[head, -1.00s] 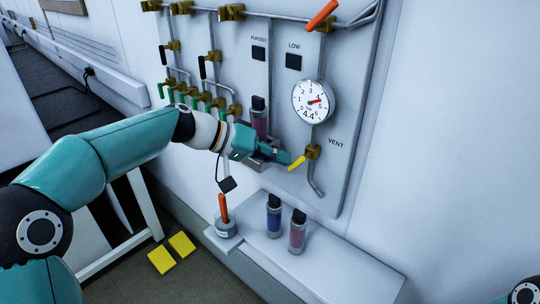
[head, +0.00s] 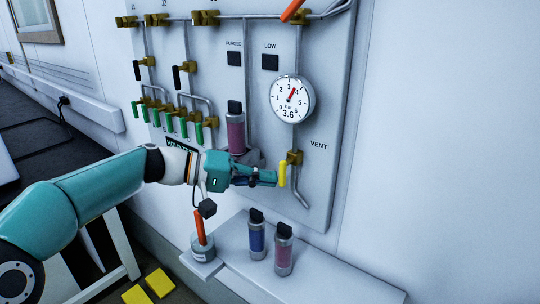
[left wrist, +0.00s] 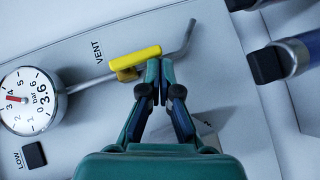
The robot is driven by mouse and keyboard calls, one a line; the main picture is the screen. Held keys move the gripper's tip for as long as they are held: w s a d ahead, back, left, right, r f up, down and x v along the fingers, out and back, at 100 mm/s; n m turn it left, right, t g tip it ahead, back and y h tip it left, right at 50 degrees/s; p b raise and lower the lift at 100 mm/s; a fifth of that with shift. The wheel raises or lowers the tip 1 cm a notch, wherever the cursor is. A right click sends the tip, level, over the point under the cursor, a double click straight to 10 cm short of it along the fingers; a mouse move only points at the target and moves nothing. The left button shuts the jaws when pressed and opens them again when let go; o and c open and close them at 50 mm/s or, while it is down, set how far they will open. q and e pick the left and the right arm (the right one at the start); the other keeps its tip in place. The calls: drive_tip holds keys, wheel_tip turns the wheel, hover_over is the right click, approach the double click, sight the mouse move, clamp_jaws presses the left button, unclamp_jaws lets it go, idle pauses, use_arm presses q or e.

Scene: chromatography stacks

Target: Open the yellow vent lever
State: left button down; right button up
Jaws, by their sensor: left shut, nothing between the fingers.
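The yellow vent lever (head: 282,174) sits on a brass valve (head: 294,157) below the round gauge (head: 292,98), beside the VENT label. It points down, roughly along the pipe. In the left wrist view the lever (left wrist: 135,57) lies just beyond the fingertips, roughly in line with the pipe. My left gripper (head: 276,178) is shut and empty, with its tips right beside the lever; I cannot tell whether they touch. The left gripper also shows in the left wrist view (left wrist: 160,85). The gauge reads 3.6 bar. My right gripper is out of view.
A pink cartridge (head: 236,132) is mounted on the panel behind my left gripper. A blue cartridge (head: 256,238) and another pink one (head: 283,253) stand on the shelf (head: 330,272) below. An orange-handled item (head: 201,240) stands at its left. Green-handled valves (head: 183,128) line the left.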

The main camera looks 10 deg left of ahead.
use_arm(q)
drive_tip(key=shift+d+f, duration=0.1)
idle(0.4)
drive_tip(key=shift+s, duration=0.1)
drive_tip(key=v, duration=1.2)
